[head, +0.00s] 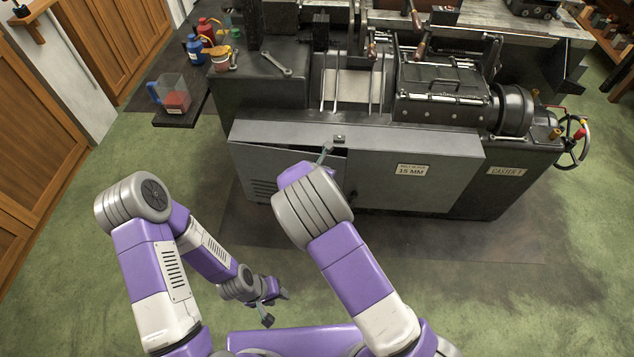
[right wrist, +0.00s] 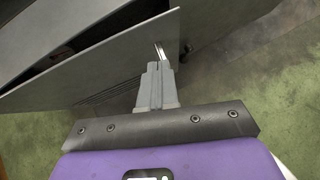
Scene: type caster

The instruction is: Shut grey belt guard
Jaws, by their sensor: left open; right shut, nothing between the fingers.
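The grey belt guard (head: 300,172) is the louvred panel low on the left front of the machine. It stands ajar, with a dark gap along its top edge. In the right wrist view the guard (right wrist: 100,62) crosses the upper left, with the dark opening behind it. My right gripper (right wrist: 154,68) is shut and empty, its tips at the guard's lower right part near a small shiny metal piece (right wrist: 160,50). I cannot tell whether they touch. In the head view my right arm hides most of that gripper and part of the guard. My left gripper (head: 267,309) is open, low and away from the machine.
The machine's fixed front panel (head: 430,185) with a 15 MM label is right of the guard. A side shelf (head: 190,115) at the left holds a jug (head: 172,95). A handwheel (head: 573,142) sticks out at the right. Green floor before the machine is clear.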

